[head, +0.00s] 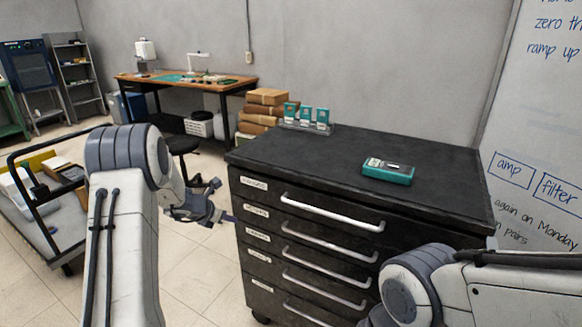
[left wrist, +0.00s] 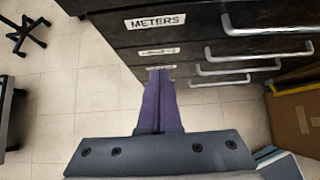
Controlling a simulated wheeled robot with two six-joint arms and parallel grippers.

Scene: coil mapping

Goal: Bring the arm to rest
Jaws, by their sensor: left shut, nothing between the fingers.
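My left arm (head: 125,220) comes in from the left, bent, with its forearm reaching past the cart toward the cabinet. My left gripper (head: 228,217) is just left of the black drawer cabinet's front left edge, apart from anything it could hold. In the left wrist view its purple fingers (left wrist: 158,75) lie together and empty, pointing toward the drawer fronts; I cannot tell whether the tips touch the cabinet. My right arm (head: 480,290) shows at the lower right, in front of the cabinet; its gripper is out of view.
The black drawer cabinet (head: 300,155) has closed drawers with long handles. A teal meter (head: 388,172) lies on top, and several small teal boxes (head: 306,115) stand at its back. A cart (head: 50,225) stands left. Floor (head: 200,275) between cart and cabinet is clear.

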